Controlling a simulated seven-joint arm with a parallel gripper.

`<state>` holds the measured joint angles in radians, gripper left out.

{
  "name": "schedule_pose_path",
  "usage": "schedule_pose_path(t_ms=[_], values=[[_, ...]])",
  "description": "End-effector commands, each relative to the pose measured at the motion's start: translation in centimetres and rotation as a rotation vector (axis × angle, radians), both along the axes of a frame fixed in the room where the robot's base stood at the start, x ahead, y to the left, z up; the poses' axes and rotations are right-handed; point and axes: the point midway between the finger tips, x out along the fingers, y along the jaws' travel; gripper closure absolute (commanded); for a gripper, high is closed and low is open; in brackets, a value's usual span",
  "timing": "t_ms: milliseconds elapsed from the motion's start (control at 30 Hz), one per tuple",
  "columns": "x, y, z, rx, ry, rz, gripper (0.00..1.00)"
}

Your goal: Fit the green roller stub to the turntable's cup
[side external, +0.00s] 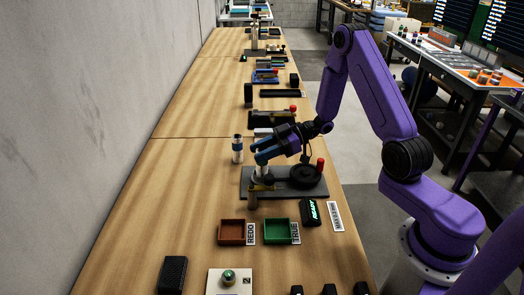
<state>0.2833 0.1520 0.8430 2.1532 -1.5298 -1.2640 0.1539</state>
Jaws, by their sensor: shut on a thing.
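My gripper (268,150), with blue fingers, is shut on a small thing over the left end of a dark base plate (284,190). What it holds is mostly hidden by the fingers, and I cannot make out a green roller stub there. A pale upright piece (262,170) shows just under the fingers; I cannot tell whether it is held or part of the fixture. The turntable (305,176), a round black disc, lies on the right part of the plate. I cannot pick out its cup clearly.
A red knob (320,164) stands behind the disc. A green knob (228,276) sits on a white plate. The left table side is clear.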

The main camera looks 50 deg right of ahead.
Motion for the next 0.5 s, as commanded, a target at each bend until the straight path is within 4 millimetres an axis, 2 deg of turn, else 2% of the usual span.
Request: schedule_pose_path(t_ms=[100, 133, 200, 233, 500], values=[[0.10, -0.15, -0.10, -0.004, 0.001, -0.005, 1.00], [0.10, -0.15, -0.11, -0.004, 0.001, -0.005, 0.56], [0.10, -0.15, -0.11, -0.004, 0.000, -0.006, 0.33], [0.09, -0.15, -0.10, -0.004, 0.001, -0.005, 0.29], [0.00, -0.12, -0.12, -0.003, 0.002, -0.002, 0.29]])
